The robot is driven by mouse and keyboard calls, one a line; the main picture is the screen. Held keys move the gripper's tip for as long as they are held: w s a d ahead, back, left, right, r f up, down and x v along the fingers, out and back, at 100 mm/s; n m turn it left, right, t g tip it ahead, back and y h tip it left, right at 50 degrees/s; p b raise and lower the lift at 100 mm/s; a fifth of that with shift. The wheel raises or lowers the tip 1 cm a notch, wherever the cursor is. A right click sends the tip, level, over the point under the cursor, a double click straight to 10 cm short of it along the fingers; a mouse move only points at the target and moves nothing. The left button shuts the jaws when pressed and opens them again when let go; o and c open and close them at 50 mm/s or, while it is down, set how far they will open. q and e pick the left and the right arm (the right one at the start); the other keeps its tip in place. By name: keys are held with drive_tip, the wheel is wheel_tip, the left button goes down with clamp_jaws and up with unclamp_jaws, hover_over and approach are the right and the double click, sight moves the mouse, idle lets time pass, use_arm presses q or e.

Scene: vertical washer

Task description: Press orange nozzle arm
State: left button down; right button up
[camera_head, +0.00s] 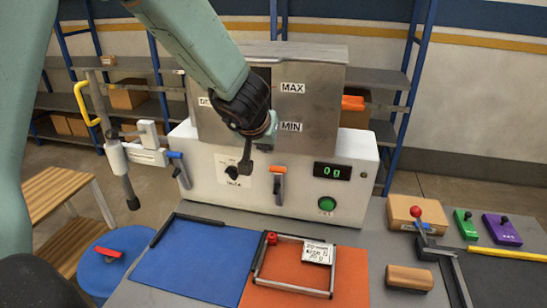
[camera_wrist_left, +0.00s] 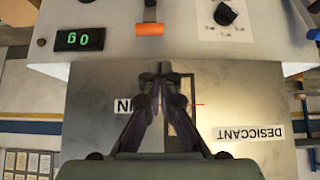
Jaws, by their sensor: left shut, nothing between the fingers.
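An orange nozzle arm (camera_head: 278,170) points down from the front of the white machine, between the knob and the green display. It also shows at the top of the left wrist view (camera_wrist_left: 149,29), which is upside down. My left gripper (camera_head: 246,166) reaches down from above in front of the machine, just left of the orange arm and apart from it in the picture. Its fingers (camera_wrist_left: 163,88) are shut with nothing between them. They cover part of the MIN label and the level window of the steel hopper (camera_head: 322,108). My right gripper is not in view.
A blue lever (camera_head: 178,168) is at the machine's left. The display (camera_head: 331,171) reads 0 g above a green button (camera_head: 327,204). A blue mat (camera_head: 190,258) and an orange mat (camera_head: 348,285) with a metal frame lie in front. Another orange part (camera_head: 353,103) sits right of the hopper.

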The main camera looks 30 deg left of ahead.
use_arm(q)
drive_tip(key=b+x, duration=0.2)
drive_tip(key=x, duration=0.7)
drive_tip(key=shift+d+f+b, duration=0.1)
drive_tip(key=shift+f+b, duration=0.05)
drive_tip(key=shift+b, duration=0.15)
drive_tip(key=shift+w+f, duration=0.25)
drive_tip(key=shift+f, duration=0.05)
drive_tip(key=shift+r, duration=0.1)
drive_tip(key=shift+w, duration=0.1)
drive_tip(key=shift+w, duration=0.1)
